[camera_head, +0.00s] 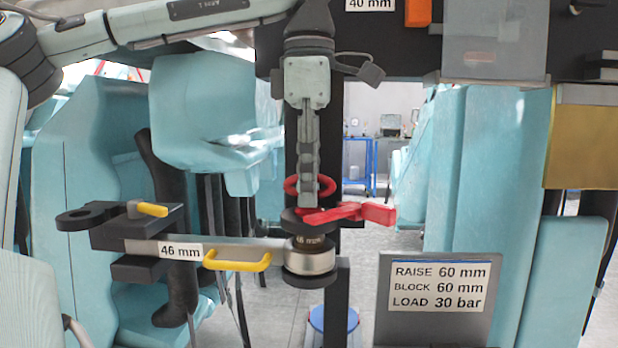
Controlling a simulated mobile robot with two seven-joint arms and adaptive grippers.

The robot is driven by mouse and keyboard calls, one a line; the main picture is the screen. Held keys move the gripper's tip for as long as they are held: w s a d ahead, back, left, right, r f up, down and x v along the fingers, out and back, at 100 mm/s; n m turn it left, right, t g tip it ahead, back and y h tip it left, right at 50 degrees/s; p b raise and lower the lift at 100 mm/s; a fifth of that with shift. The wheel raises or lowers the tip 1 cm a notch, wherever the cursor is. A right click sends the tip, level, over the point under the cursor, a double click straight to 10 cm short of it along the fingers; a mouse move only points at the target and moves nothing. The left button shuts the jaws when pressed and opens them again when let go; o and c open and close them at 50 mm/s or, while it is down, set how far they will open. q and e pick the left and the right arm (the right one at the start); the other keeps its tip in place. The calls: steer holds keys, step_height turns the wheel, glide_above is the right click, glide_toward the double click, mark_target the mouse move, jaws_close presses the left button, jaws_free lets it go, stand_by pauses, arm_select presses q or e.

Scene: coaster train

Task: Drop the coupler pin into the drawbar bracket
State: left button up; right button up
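My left gripper (312,195) points straight down at centre, its fingers seen edge-on, one hiding the other. Its tips overlap a red ring (291,187) above a dark round collar; I cannot tell whether they hold it. A red lever (375,213) sticks out to the right of the collar. The pin's lower end is hidden. My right gripper is out of view.
A yellow handle (238,261) hangs under the bar. A dark block with a yellow tab (148,209) stands at left. A sign reading RAISE 60 mm, BLOCK 60 mm, LOAD 30 bar (439,287) stands at lower right. Teal panels flank both sides.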

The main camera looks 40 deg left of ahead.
arm_select(q)
jaws_close()
step_height(320, 180, up, 13)
steer(key=shift+f, duration=0.2)
stand_by(2.0)
